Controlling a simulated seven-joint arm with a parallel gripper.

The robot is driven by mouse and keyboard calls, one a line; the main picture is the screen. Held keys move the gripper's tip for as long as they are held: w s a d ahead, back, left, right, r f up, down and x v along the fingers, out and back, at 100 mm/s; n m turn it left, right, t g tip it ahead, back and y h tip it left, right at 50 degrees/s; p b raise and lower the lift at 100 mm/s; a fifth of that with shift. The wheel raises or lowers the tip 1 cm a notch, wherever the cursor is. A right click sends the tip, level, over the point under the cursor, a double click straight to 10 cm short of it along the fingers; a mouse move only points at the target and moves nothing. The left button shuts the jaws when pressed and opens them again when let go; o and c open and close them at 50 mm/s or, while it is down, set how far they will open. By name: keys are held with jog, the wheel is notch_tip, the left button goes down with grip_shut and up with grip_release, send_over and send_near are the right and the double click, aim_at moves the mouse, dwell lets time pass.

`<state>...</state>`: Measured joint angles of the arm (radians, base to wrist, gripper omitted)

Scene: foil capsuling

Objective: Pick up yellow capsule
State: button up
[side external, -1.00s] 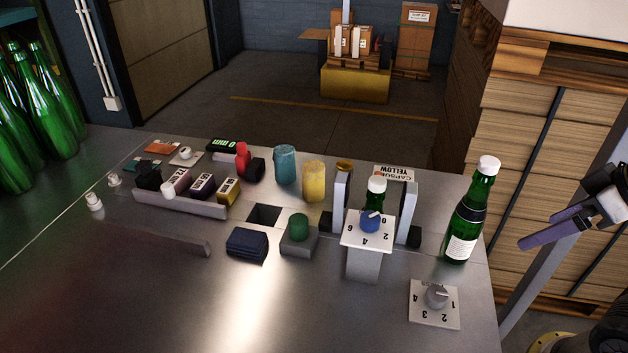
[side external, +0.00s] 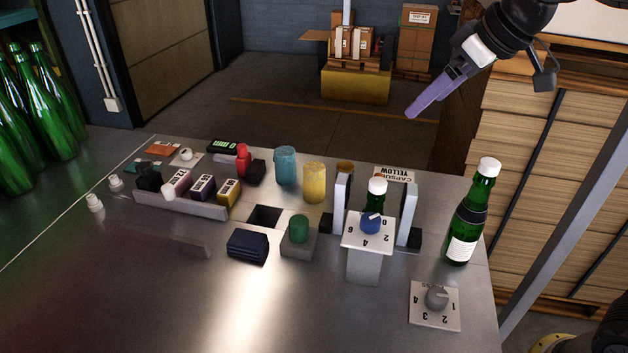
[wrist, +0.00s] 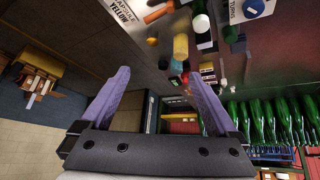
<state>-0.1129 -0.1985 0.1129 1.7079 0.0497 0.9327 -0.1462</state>
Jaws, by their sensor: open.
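The yellow capsule (side external: 315,182) is a short upright cylinder on the metal table, right of a similar blue cylinder (side external: 285,165). It also shows in the wrist view (wrist: 181,47), near the top and right of centre. My gripper (side external: 410,115) is in the air above and behind the table's far right part, up and right of the yellow capsule and well apart from it. Its purple fingers (wrist: 156,76) are spread with nothing between them in the wrist view. A card reading "CAPSULE YELLOW" (side external: 394,174) lies behind the white-capped bottle at the grey uprights.
Two grey uprights (side external: 409,212) flank a bottle (side external: 377,190) behind a numbered dial block (side external: 368,232). A taller green bottle (side external: 472,212) stands at the right. A green button (side external: 299,229), square hole (side external: 265,215) and box tray (side external: 180,204) lie left.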

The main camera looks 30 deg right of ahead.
jog(key=w+a+f, duration=0.3)
jog(key=w+a, duration=0.1)
jog(key=w, duration=0.4)
jog(key=n+g, duration=0.2)
jog(key=g, duration=0.1)
send_near(317, 169)
jog(key=f, duration=0.2)
jog(key=shift+y, duration=0.3)
jog(key=x, duration=0.6)
jog(key=shift+w+f, duration=0.2)
jog(key=shift+w, duration=0.1)
jog(key=shift+t, duration=0.3)
jog(key=shift+w+x, duration=0.15)
jog(key=shift+x, duration=1.35)
jog(key=shift+w+x, duration=0.15)
jog(key=shift+x, duration=1.3)
jog(key=shift+d+r, duration=0.1)
jog(key=c, duration=1.4)
